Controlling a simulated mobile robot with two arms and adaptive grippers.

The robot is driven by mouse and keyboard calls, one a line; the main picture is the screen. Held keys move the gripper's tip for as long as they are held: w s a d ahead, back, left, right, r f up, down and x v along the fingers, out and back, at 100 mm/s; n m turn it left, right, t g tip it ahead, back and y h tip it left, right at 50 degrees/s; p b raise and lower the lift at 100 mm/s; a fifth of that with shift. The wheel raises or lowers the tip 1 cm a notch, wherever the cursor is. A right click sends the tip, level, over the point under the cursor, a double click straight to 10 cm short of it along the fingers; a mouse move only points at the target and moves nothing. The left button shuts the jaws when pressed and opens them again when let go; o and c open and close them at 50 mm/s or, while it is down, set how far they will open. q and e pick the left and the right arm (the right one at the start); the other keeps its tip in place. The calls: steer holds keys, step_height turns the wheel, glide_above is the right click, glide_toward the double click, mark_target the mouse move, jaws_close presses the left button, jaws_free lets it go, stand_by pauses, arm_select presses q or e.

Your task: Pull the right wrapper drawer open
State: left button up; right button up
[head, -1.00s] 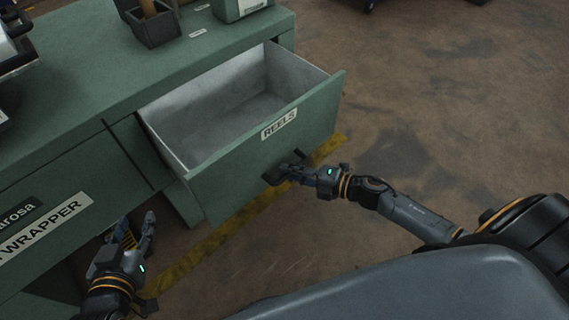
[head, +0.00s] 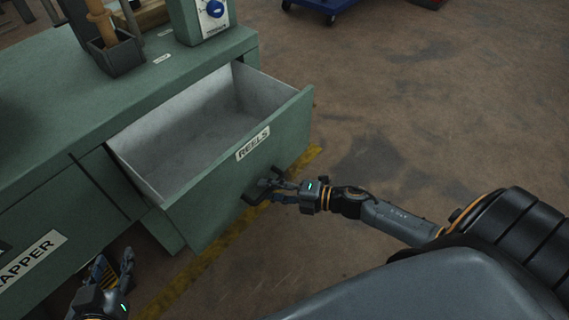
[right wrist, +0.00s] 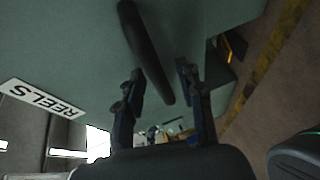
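The green drawer labelled REELS (head: 225,185) stands pulled well out of the green cabinet. Its grey inside is empty. Its dark bar handle (head: 252,198) is on the front face and also shows in the right wrist view (right wrist: 143,45). My right gripper (head: 272,188) is at the handle. In the right wrist view its two fingers (right wrist: 163,92) are spread apart, with the handle's lower end between them; I cannot tell whether they touch it. My left gripper (head: 113,262) is open and empty at the lower left, in front of the cabinet and away from the drawer.
The cabinet top (head: 60,115) carries a dark box (head: 117,55) with a wooden handle in it and a green unit with a blue knob (head: 204,18). A yellow floor stripe (head: 205,255) runs below the drawer. The brown floor (head: 420,120) to the right is clear.

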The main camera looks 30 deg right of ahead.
steer(key=v, duration=1.1)
steer(key=shift+s, duration=0.25)
steer(key=shift+d+r, duration=0.1)
steer(key=shift+d, duration=0.05)
